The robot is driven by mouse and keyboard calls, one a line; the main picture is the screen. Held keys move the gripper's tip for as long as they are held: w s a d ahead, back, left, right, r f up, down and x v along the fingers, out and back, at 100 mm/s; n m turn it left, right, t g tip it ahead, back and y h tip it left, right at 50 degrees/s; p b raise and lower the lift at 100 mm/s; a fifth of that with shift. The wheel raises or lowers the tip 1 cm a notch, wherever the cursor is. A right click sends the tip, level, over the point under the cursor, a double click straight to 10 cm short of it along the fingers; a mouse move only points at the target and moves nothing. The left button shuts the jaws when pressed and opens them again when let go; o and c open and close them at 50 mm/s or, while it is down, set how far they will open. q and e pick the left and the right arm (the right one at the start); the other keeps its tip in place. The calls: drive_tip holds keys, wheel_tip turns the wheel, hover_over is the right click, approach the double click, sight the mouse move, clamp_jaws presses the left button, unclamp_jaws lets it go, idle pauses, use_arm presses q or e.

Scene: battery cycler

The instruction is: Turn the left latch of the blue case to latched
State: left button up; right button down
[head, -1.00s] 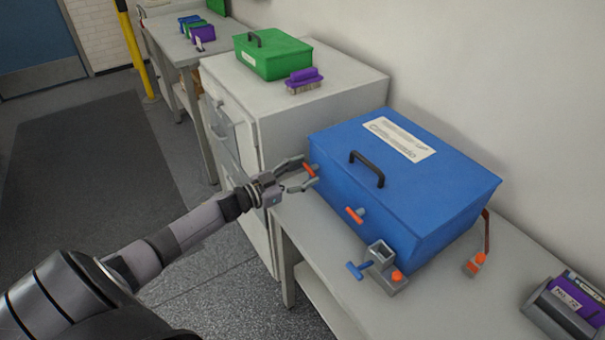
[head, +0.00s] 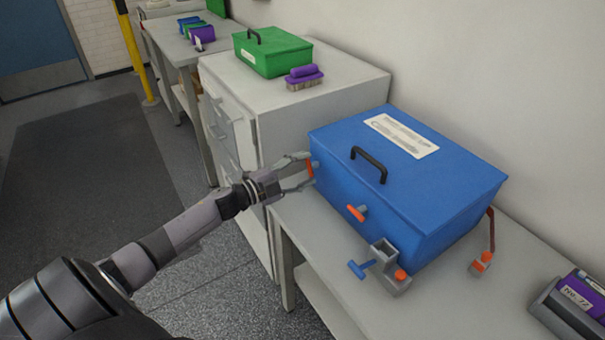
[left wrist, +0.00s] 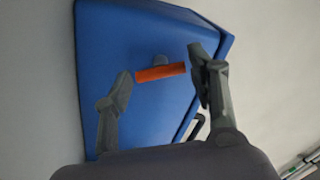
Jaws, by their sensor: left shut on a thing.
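The blue case (head: 400,195) stands shut on the grey bench, with a black handle on its lid. Its left latch (head: 310,170) is an orange bar on the front face; it looks nearly upright in the head view. The left wrist view shows the orange bar (left wrist: 160,72) lying across between my fingers. My left gripper (head: 309,168) is shut on this latch, one finger at each end. The other front latch (head: 356,213), also orange, sits to the right and is slanted and untouched. My right gripper is not in view.
A grey clamp-like fixture (head: 388,270) with a blue handle stands in front of the case. A grey cabinet (head: 345,92) with a green case (head: 272,55) and a purple brush (head: 304,77) stands behind my gripper. A wall is close behind the blue case.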

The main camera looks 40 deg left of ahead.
use_arm(q)
drive_tip(key=m+b, duration=0.2)
drive_tip(key=m, duration=0.3)
drive_tip(key=shift+r+m, duration=0.1)
drive_tip(key=shift+m, duration=0.3)
idle(0.4)
drive_tip(key=o, duration=1.2)
drive_tip(key=v, duration=1.2)
